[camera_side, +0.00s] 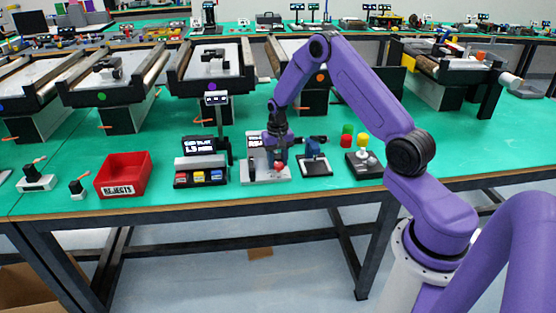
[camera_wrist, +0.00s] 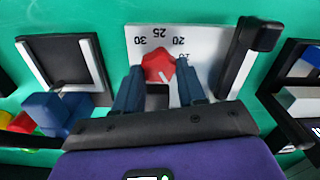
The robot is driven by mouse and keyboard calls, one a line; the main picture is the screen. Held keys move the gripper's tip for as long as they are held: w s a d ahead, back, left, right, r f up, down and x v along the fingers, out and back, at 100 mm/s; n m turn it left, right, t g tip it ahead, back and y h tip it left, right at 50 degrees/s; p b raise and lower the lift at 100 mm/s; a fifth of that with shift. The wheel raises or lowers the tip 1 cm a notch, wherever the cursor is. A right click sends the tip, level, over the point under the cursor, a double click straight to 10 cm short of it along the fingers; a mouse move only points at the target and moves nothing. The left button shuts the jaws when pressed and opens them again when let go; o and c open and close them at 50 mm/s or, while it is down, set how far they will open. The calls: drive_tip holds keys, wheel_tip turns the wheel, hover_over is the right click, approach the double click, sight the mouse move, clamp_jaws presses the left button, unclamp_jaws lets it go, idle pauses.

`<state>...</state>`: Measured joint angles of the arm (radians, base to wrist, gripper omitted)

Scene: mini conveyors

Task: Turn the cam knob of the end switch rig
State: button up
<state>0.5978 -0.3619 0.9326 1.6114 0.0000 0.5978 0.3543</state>
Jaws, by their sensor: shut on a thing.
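The end switch rig is a light grey plate (camera_side: 262,178) with a dark display, near the front edge of the bench in the side view. In the wrist view its plate (camera_wrist: 210,48) carries a printed scale with 30, 25, 20 and 10. The red cam knob (camera_wrist: 158,66) sits beside this scale, with a pale pointer mark on it. It shows as a small red spot (camera_side: 281,167) under my gripper in the side view. My gripper (camera_side: 279,158) points down over the rig. In the wrist view my gripper (camera_wrist: 158,73) has its fingers on either side of the knob, shut on it.
A black upright piece (camera_wrist: 247,52) stands at the plate's right end in the wrist view. A blue device (camera_side: 315,160) stands close right of the rig, and a button box (camera_side: 201,180) close left. A red REJECTS bin (camera_side: 123,175) is farther left. Conveyors stand behind.

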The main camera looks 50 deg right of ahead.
drive_tip(key=n, duration=0.6)
drive_tip(key=shift+a+n, duration=0.1)
drive_tip(key=shift+n, duration=0.2)
drive_tip(key=n, duration=0.5)
drive_tip(key=shift+a, duration=0.1)
drive_tip(key=shift+n, duration=0.3)
drive_tip(key=o, duration=1.1)
